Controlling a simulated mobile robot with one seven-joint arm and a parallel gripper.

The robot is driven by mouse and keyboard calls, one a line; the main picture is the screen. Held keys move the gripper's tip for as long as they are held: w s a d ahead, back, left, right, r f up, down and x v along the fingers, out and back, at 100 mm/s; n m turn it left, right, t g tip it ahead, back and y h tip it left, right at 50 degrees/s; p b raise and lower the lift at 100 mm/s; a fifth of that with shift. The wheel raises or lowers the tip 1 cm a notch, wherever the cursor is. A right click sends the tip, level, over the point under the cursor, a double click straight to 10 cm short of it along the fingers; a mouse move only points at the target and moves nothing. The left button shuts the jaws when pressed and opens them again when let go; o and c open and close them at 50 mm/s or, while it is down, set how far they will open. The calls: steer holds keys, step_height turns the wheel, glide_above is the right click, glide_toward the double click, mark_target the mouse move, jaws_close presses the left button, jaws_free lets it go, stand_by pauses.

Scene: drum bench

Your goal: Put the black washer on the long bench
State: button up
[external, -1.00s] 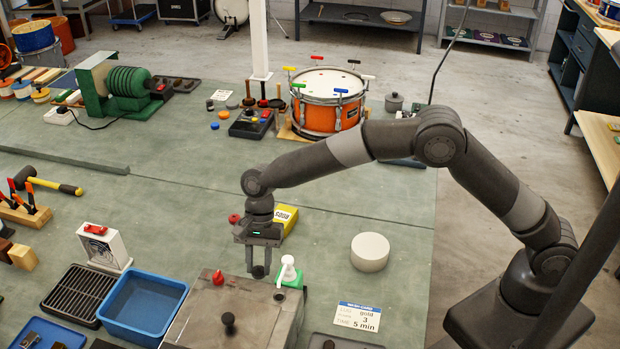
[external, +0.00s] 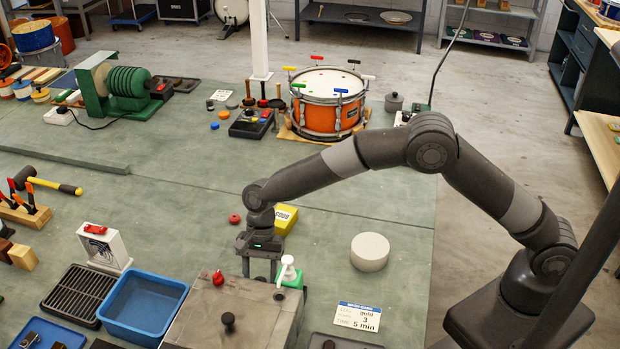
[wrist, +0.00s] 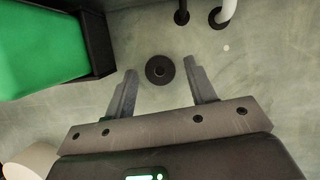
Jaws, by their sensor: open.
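A small round black piece, which looks like the black washer (wrist: 152,72), shows in the wrist view between my open fingertips, with a gap on both sides. I cannot tell its height over the green-grey surface. My gripper (external: 260,278) points down in the external view, low behind the grey metal box (external: 235,312) and left of the white pump bottle (external: 288,270). It also shows in the wrist view (wrist: 161,69). The washer is not visible in the external view. The broad green-grey bench top (external: 330,215) lies below my arm.
A yellow box (external: 285,218) and a red round piece (external: 234,218) lie behind my gripper. A white round block (external: 370,252) stands to the right, a blue tray (external: 145,308) to the left. A green object (wrist: 45,45) fills the wrist view's upper left. The bench middle is clear.

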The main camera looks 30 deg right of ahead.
steer(key=v, duration=1.2)
steer(key=shift+r, duration=0.15)
